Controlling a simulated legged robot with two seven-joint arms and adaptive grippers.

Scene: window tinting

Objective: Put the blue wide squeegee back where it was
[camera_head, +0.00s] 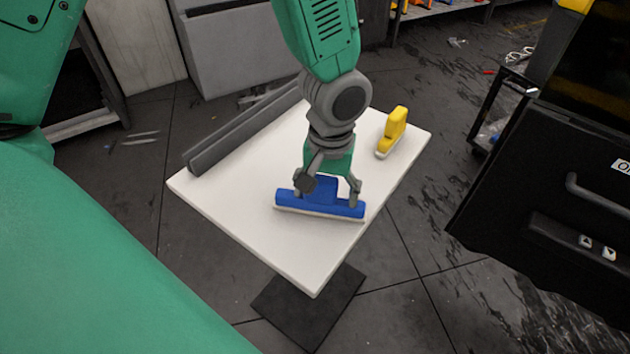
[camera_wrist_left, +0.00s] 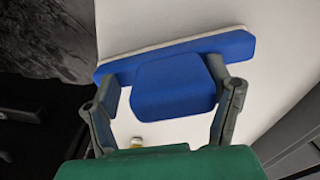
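The blue wide squeegee (camera_head: 343,207) appears to lie on the white tabletop (camera_head: 250,222), near its front right edge. My left gripper (camera_head: 328,194) is above it with its fingers spread, one on each side of the squeegee's handle. In the left wrist view the blue squeegee (camera_wrist_left: 175,85) has its handle between the two fingers of the left gripper (camera_wrist_left: 170,92). A gap shows at the handle's left side; the right finger is close to or touching the handle. My right gripper is not in view.
A yellow tool (camera_head: 395,127) stands at the table's right rear. A long dark grey bar (camera_head: 240,128) lies along the left rear edge. A black door or panel (camera_head: 550,190) is at the right. The table's left and front areas are clear.

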